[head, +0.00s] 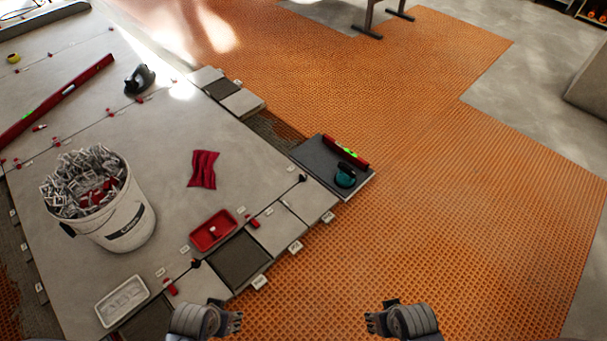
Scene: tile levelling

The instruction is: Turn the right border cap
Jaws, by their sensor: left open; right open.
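Small dark caps stand at the tile joints along the border. One cap (302,178) is at the upper right, near the dark loose tile. Another cap (195,263) is at the lower left, near the red tray. Which way each cap is turned is too small to tell. My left gripper (236,322) is at the bottom edge, below the border tiles, open and empty. My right gripper (372,322) is at the bottom edge over the orange mat, open and empty. Both grippers are apart from the caps.
A white bucket (125,220) full of clips stands on the large tiles at left. A red tray (213,230), red cloth (203,169) and white tray (122,300) lie nearby. A dark tile (318,165) carries a small level (345,151) and a teal suction cup (345,176). The orange mat (450,200) is clear.

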